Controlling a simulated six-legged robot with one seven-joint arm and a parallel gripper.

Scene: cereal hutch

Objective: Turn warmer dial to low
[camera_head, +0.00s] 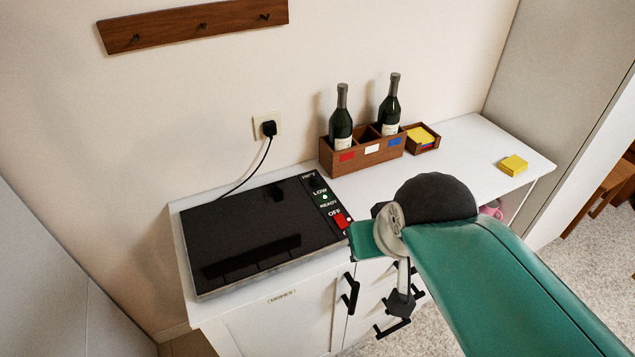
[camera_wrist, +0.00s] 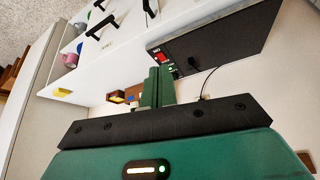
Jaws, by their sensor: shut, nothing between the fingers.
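The warmer (camera_head: 255,232) is a flat black plate on the white cabinet top, with a control panel along its right side. The panel carries white lettering, including LOW (camera_head: 320,191), READY and OFF, a small lit green lamp (camera_head: 325,197) and a red switch (camera_head: 341,220). The dial and its setting cannot be made out clearly. In the wrist view the warmer (camera_wrist: 225,42) and red switch (camera_wrist: 161,56) lie beyond my fingers. My gripper (camera_wrist: 158,76) is shut and empty, near the panel end of the warmer. In the head view my arm hides the fingertips.
A wooden caddy (camera_head: 362,154) with two dark bottles stands behind and right of the warmer, beside a small wooden tray (camera_head: 422,145). A yellow block (camera_head: 513,165) lies farther right. A black plug (camera_head: 269,128) and cord run down the wall. The right counter has free room.

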